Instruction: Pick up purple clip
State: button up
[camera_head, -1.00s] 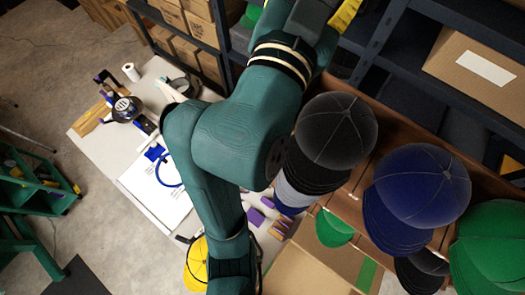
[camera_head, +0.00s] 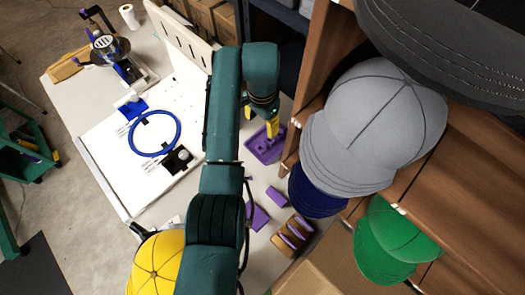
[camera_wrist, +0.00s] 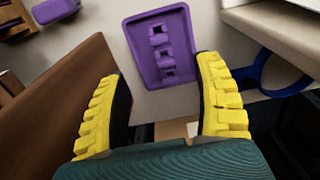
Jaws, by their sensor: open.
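A purple tray-like piece (camera_head: 266,147) lies on the white table. In the wrist view it is a rectangular purple tray (camera_wrist: 136,28) with a raised rim and small purple raised parts (camera_wrist: 162,48) in its middle. I cannot tell whether these parts are a separate clip. My gripper (camera_wrist: 163,69) is open, its yellow fingers spread with the tray between and beyond their tips. In the head view my gripper (camera_head: 272,128) is over the tray, partly covering it. A small purple block (camera_head: 278,196) and a flat purple piece (camera_head: 258,215) lie nearer on the table.
A brown block with purple pieces (camera_head: 293,235) stands near the table's edge. A wooden shelf (camera_head: 455,185) with caps rises close on the right. A white board with a blue ring (camera_head: 155,155) lies to the left. A yellow cap (camera_head: 155,265) sits at the front.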

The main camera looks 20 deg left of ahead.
aim_at(262, 144)
notch_tip(262, 144, down, 10)
jog(key=b, duration=0.3)
jog(key=shift+f, duration=0.1)
jog(key=f+b, duration=0.3)
jog(key=f, duration=0.2)
jog(key=shift+s, duration=0.2)
jog(key=c, duration=0.9)
